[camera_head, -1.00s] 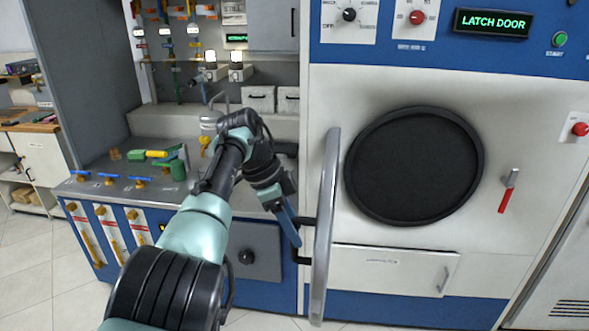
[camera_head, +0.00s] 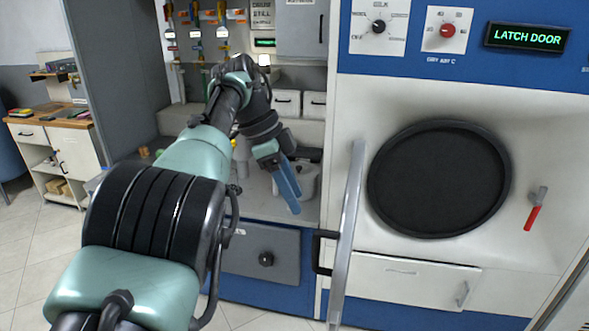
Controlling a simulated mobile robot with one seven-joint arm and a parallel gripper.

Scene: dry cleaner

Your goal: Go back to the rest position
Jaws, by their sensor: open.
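My gripper (camera_head: 287,190) hangs from my arm's bent wrist, in the middle of the camera view. Its blue fingers point down and to the right, in front of the counter and left of the machine door's edge. It holds nothing that I can see and looks clear of the door. The machine door (camera_head: 347,235) stands swung open, seen nearly edge-on, with a black handle (camera_head: 322,252) on its left side. The round dark opening (camera_head: 438,180) is to its right.
A display (camera_head: 527,37) reads "LATCH DOOR". A red-handled lever (camera_head: 535,208) is right of the opening. A pale pot (camera_head: 306,178) stands on the counter behind my gripper. A wooden-topped shelf unit (camera_head: 75,150) is at the far left, with open tiled floor before it.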

